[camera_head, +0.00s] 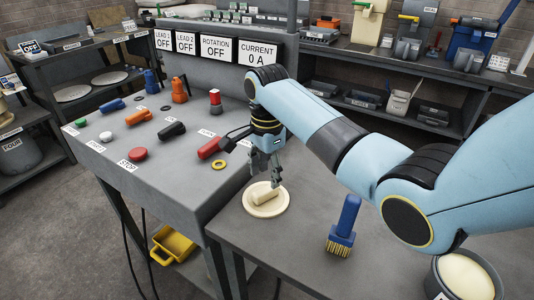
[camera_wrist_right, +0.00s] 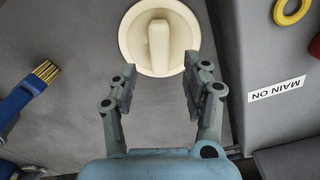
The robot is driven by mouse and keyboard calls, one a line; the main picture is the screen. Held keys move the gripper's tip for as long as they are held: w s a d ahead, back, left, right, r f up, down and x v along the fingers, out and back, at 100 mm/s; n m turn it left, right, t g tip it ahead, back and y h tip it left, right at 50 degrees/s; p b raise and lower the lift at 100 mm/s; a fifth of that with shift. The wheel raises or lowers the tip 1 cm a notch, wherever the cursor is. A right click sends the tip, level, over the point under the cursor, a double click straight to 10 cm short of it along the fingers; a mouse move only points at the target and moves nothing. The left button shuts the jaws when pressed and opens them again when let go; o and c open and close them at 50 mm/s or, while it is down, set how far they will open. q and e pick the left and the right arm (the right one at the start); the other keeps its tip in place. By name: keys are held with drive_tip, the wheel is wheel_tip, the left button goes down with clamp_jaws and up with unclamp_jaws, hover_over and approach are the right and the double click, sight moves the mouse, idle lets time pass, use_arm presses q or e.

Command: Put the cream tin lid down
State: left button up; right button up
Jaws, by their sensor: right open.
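The cream tin lid (camera_head: 266,200) is a round disc with a raised bar handle. It lies flat on the grey table beside the control console. In the right wrist view the lid (camera_wrist_right: 159,37) is just beyond the fingertips, with its bar between their lines. My right gripper (camera_head: 268,180) is above the lid in the head view, pointing down. In the wrist view the right gripper (camera_wrist_right: 160,75) has its fingers apart with nothing between them. My left gripper is in neither view.
A round tin with cream contents (camera_head: 463,277) is at the lower right. The console (camera_head: 165,135) with switches and a red stop button (camera_head: 138,154) borders the table on the left. Bare tabletop lies in front.

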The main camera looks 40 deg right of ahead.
sight(267, 189)
wheel_tip(267, 189, up, 7)
drive_tip(key=shift+f, duration=0.15)
drive_tip(key=shift+s+f, duration=0.1)
idle(0.5)
